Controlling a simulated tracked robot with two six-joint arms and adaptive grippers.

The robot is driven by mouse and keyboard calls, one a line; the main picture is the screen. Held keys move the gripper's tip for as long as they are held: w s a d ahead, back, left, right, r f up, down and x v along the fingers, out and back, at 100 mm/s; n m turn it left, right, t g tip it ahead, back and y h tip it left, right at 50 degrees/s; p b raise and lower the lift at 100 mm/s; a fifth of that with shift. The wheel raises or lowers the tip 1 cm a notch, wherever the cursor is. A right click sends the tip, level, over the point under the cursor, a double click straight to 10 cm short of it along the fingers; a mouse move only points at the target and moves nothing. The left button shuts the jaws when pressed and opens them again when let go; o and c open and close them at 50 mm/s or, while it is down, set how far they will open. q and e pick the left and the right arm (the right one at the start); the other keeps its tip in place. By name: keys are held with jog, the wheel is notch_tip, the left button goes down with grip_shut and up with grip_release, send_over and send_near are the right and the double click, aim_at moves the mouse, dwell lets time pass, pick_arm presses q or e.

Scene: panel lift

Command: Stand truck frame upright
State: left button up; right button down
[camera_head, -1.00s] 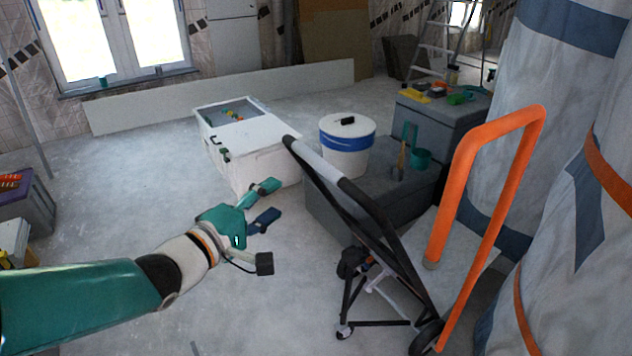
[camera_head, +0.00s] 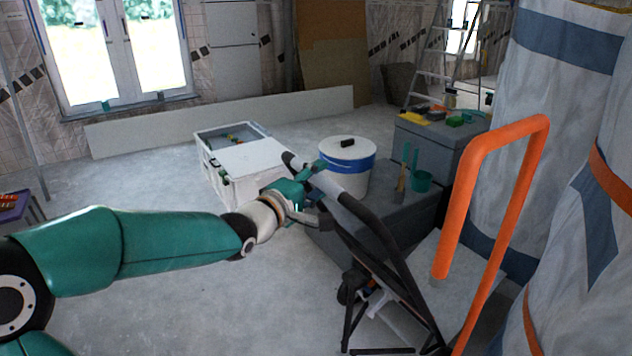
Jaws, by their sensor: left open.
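My right gripper is not in view.
An orange bent tube (camera_head: 492,190) rises close right of the frame; whether they join is unclear. Behind stand a dark grey box (camera_head: 330,236), a white bucket (camera_head: 345,178) and a white crate (camera_head: 240,185). Wrapped columns (camera_head: 560,110) block the right.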

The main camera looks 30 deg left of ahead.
pick_arm(q)
jog(key=shift+w, duration=0.75)
grip_shut()
